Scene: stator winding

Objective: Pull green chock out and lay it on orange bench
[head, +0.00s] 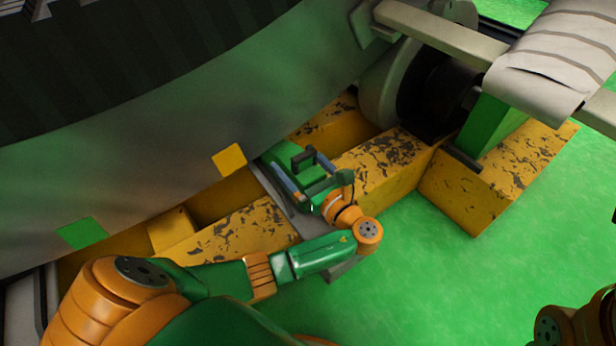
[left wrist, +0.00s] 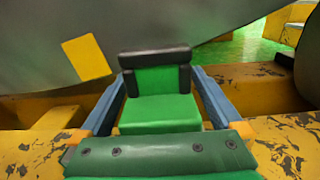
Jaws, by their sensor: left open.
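The green chock (head: 281,160) sits low against the large grey drum, in a gap between worn yellow blocks. It has a black handle (head: 303,157). In the left wrist view the chock (left wrist: 160,110) stands straight ahead, its dark handle (left wrist: 155,58) on top. My left gripper (head: 305,172) is open, its two bluish fingers on either side of the chock. Whether the fingers touch it I cannot tell. I see no thing that I can surely call the orange bench. Only an orange part of my right arm shows at the lower right; its gripper is out of view.
The grey drum (head: 150,180) overhangs the chock and bears yellow and green square patches. Worn yellow blocks (head: 385,165) flank the chock. A grey roller (head: 385,85) and a long beam (head: 440,35) stand at upper right. The green floor (head: 450,280) is clear at lower right.

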